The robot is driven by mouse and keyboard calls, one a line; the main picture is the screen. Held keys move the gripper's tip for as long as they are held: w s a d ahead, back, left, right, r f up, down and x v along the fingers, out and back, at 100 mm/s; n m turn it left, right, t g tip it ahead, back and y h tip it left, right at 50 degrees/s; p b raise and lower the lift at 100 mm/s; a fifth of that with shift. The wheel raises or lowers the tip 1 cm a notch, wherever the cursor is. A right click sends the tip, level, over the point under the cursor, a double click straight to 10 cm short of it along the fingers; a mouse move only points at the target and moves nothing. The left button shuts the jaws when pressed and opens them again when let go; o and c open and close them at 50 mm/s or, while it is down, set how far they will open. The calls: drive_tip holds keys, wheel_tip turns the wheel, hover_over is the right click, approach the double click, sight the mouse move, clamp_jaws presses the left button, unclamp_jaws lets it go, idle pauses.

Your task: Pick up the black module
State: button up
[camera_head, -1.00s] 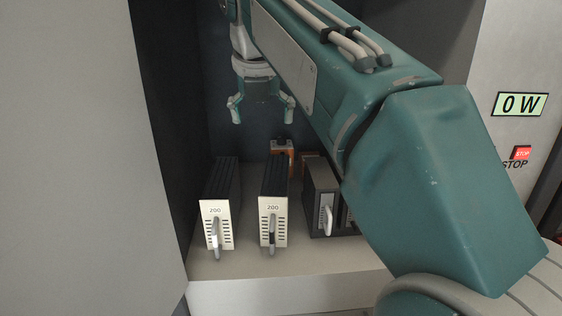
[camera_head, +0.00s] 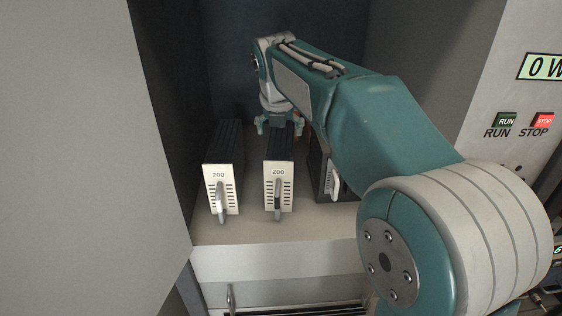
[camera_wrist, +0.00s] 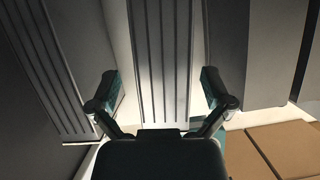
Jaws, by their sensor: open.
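My gripper (camera_head: 279,126) is open, pointing down over the rear of the middle module (camera_head: 278,187), which has a black ribbed body and a cream front marked 200. In the wrist view my open fingers (camera_wrist: 160,92) lie on either side of this module's ribbed top (camera_wrist: 160,50); I cannot tell whether they touch it. A similar module (camera_head: 221,185) marked 200 stands to the left; its ribbed top (camera_wrist: 47,70) shows in the wrist view. A dark grey module (camera_head: 318,172) stands to the right, partly hidden by my arm; its smooth top (camera_wrist: 258,50) shows in the wrist view.
The modules stand on a pale shelf (camera_head: 265,229) inside a dark-backed cabinet. A grey side panel (camera_head: 75,160) closes the left. Orange-brown blocks (camera_wrist: 285,150) lie behind the modules. The right panel has RUN (camera_head: 507,120) and STOP (camera_head: 543,120) buttons.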

sight(281, 138)
drive_tip(key=x, duration=0.4)
drive_tip(key=shift+d+f, duration=0.15)
drive_tip(key=shift+f, duration=0.15)
drive_tip(key=shift+r, duration=0.1)
drive_tip(key=c, duration=1)
drive_tip(key=shift+c, duration=0.2)
